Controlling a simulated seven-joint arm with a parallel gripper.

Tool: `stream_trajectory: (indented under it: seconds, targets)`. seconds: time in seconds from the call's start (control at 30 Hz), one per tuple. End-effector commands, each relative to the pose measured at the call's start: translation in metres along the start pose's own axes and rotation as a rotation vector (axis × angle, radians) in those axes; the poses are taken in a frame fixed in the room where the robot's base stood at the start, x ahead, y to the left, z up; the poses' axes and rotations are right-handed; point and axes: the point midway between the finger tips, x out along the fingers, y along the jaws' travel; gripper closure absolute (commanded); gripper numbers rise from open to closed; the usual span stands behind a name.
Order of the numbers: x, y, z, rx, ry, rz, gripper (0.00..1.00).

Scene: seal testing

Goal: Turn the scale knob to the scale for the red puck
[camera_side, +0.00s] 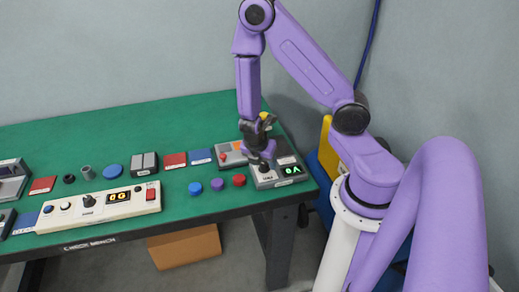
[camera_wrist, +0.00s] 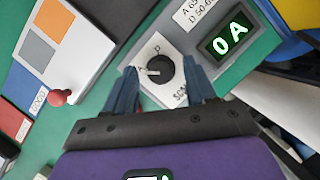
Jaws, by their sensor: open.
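The scale knob (camera_wrist: 160,69) is a round black dial with a pale pointer on a white plate. The pointer faces left, toward a mark that looks like A; another letter sits above the knob. The green display (camera_wrist: 230,38) reads "0 A" and also shows in the side view (camera_side: 288,170). My gripper (camera_wrist: 163,67) is open, its blue fingers on either side of the knob; contact cannot be told. In the side view my gripper (camera_side: 263,160) is over the scale box (camera_side: 273,181) and partly hides the knob. The red puck (camera_side: 239,180) lies on the green bench, left of the box.
A purple puck (camera_side: 217,184) and a blue puck (camera_side: 195,188) lie left of the red one. A panel with orange and grey squares (camera_wrist: 70,35) stands beside the scale box. A cream control box (camera_side: 98,207) is farther left. A label card (camera_wrist: 195,14) is partly cut off.

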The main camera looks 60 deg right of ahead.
Motion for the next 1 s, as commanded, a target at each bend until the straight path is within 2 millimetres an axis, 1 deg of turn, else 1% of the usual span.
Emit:
stream_trajectory:
  seconds: [0.17,0.5,0.77,1.0]
  targets:
    - [-0.017,0.001,0.0,0.001,0.0,0.004,0.44]
    - [-0.058,0.001,-0.001,0.002,0.002,0.005,0.44]
    - [-0.085,0.001,0.0,0.002,0.002,0.006,0.44]
    - [-0.116,0.001,-0.001,0.001,0.003,0.006,0.44]
